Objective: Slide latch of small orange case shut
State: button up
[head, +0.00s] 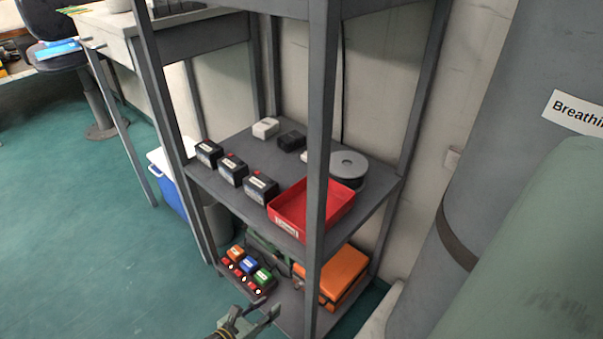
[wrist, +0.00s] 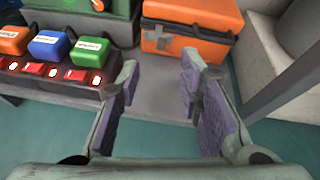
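The small orange case (head: 338,271) lies on the lower shelf, at the right of the shelf in the head view. In the wrist view the case (wrist: 198,18) is at the top centre, with a dark seam around its front. A small greyish piece on its front, seemingly the latch (wrist: 164,43), shows there; I cannot tell its position. My gripper (head: 259,313) is in front of the lower shelf. In the wrist view my gripper (wrist: 160,75) has its two purple-padded fingers apart, with nothing between them. It is short of the case and not touching it.
A charger strip with orange, blue and green blocks (wrist: 48,46) and red switches stands left of my fingers. A dark green case (wrist: 92,8) is behind it. A shelf post (head: 319,140) rises in front of the orange case. The upper shelf holds a red tray (head: 290,222).

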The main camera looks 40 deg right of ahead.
aim_at(297, 287)
jog(key=shift+w+d+f+m+g+b, duration=0.2)
jog(key=shift+d+f+m+b, duration=0.25)
jog(key=shift+d+m, duration=0.15)
jog(key=shift+w+d+f+m+g+b, duration=0.1)
jog(key=shift+d+f+m+g+b, duration=0.1)
jog(key=shift+d+f+m+b, duration=0.3)
jog(key=b+x, duration=0.1)
jog(key=x, duration=0.2)
jog(key=b+x, duration=0.1)
jog(key=x, duration=0.2)
jog(key=b+x, duration=0.1)
jog(key=x, duration=0.3)
jog(key=shift+d+r, duration=0.1)
jog(key=shift+r, duration=0.15)
jog(key=shift+c, duration=0.5)
grip_shut()
